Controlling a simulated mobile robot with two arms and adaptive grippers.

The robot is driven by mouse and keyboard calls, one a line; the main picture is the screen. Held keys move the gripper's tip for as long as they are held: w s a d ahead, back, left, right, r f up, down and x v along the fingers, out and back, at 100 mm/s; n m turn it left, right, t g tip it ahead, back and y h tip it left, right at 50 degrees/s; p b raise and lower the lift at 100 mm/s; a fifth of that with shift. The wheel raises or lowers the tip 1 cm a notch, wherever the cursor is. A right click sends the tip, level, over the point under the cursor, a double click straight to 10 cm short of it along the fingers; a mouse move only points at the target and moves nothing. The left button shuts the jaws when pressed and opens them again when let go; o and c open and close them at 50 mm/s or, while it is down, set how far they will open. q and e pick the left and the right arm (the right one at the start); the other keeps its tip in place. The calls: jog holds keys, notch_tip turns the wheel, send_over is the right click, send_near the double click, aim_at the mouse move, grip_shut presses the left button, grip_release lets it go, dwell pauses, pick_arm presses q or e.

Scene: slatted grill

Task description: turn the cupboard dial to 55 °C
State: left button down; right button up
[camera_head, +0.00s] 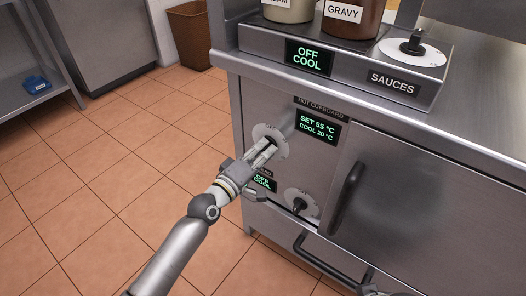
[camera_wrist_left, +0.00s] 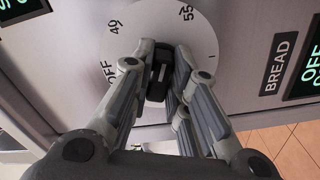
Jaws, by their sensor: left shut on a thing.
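The hot cupboard dial is a white disc (camera_head: 270,134) on the steel front, below and left of the cupboard display (camera_head: 319,127), which reads SET 55 °C, COOL 20 °C. My left gripper (camera_head: 264,150) reaches it from the lower left. In the left wrist view, its fingers (camera_wrist_left: 160,82) are shut on the black knob (camera_wrist_left: 159,74) at the disc's middle. The disc (camera_wrist_left: 202,42) shows OFF at left, 40 at upper left and 55 at upper right. The fingers hide part of the knob and the lower disc.
A second dial (camera_head: 301,204) and the BREAD display sit below, close to my left gripper. A door handle (camera_head: 346,197) stands out at right, a drawer handle (camera_head: 322,268) below. Part of what looks like my right gripper (camera_head: 372,290) shows at the bottom edge. Tiled floor lies open at left.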

pick_arm(q)
jog(key=shift+f+m, duration=0.1)
jog(key=shift+m, duration=0.5)
jog(key=c, duration=1.4)
grip_release()
jog(key=v, duration=1.2)
